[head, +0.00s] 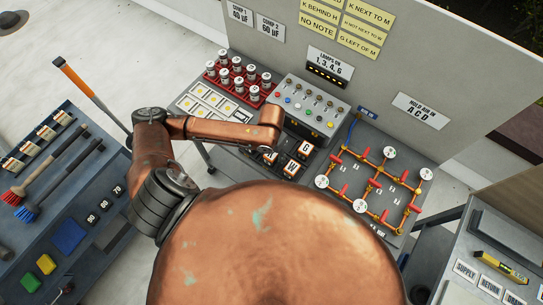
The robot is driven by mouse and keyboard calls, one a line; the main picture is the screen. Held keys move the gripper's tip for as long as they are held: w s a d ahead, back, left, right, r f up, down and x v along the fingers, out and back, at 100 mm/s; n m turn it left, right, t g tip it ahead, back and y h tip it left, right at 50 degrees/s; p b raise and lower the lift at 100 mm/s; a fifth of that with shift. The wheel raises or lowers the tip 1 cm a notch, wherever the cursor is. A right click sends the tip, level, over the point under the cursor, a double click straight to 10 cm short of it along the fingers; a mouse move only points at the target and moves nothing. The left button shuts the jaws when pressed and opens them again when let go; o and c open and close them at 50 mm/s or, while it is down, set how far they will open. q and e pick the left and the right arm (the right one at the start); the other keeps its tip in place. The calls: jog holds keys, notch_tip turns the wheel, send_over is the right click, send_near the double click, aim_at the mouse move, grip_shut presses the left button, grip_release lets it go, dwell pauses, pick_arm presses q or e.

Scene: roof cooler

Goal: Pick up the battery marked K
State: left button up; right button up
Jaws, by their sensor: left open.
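Small dark blocks with white lettered faces stand on the bench near its middle. One reads G (304,149) and one in front of it reads W (291,168). A third block (270,157) sits left of these, partly covered by my arm, and its letter is not readable. I cannot make out a block marked K. My left gripper (264,150) is open at the end of the copper arm, above or beside this third block; the fingertips are small and partly hidden. I cannot tell whether it touches the block. My right gripper is not in view.
A red rack of white-topped cylinders (238,80) and a switch box (308,107) stand behind. Orange pipes with round white tags (375,187) lie to the right. Yellow notes (321,12) hang on the back panel. A tool bench (110,205) stands left. My copper body hides the front.

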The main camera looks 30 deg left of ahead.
pick_arm(q)
jog(key=shift+c, duration=0.7)
grip_shut()
jog(key=shift+r, duration=0.1)
